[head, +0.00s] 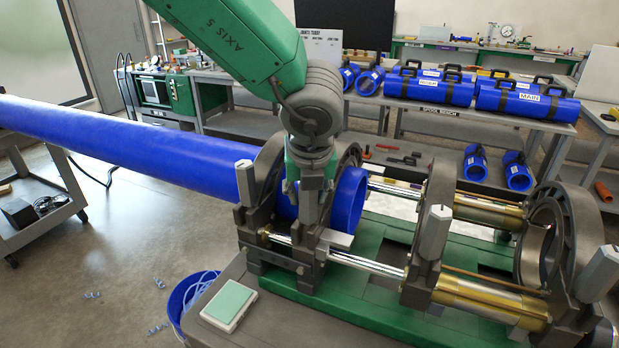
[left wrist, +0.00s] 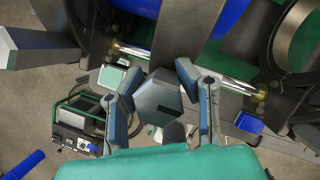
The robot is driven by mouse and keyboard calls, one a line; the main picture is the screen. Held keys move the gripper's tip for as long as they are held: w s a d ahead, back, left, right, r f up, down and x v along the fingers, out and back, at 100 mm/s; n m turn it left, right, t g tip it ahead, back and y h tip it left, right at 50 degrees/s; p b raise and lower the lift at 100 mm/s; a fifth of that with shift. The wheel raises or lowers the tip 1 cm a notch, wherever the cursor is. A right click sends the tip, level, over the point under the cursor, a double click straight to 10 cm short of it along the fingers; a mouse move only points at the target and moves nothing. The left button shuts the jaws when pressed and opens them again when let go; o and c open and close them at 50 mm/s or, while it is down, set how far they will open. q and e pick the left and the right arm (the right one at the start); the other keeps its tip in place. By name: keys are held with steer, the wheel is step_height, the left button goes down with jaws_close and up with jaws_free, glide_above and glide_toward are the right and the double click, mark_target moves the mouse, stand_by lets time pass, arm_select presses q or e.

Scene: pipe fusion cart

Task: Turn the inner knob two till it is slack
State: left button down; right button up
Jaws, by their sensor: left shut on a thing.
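The fusion cart has a row of clamps with tall grey faceted knobs. My left gripper (head: 311,190) comes down from above onto the second clamp from the left, beside the cut end of the blue pipe (head: 347,200). In the left wrist view, my left gripper (left wrist: 160,112) has one finger on each side of a grey faceted knob (left wrist: 157,98) and is shut on it. In the head view the gripper mostly hides this knob. My right gripper is in neither view.
Other knobs stand close by: one at left (head: 246,182), one at right (head: 434,232) and one at the far right (head: 599,272). Chrome rods and brass cylinders (head: 490,300) run between clamps. A pale green pad (head: 229,304) lies on the cart's front corner.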

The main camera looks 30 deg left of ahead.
arm_select(q)
steer(key=shift+n+y, duration=0.3)
steer(key=shift+n, duration=0.7)
steer(key=shift+n+g, duration=0.4)
steer(key=shift+n, duration=0.1)
steer(key=n+g, duration=0.1)
steer(key=n, duration=0.2)
steer(key=shift+s+a+y, duration=0.1)
steer(key=shift+s+y, duration=0.05)
steer(key=shift+y, duration=0.25)
steer(key=shift+s+n+g, duration=0.1)
steer(key=shift+n+g, duration=0.4)
steer(key=shift+n, duration=0.9)
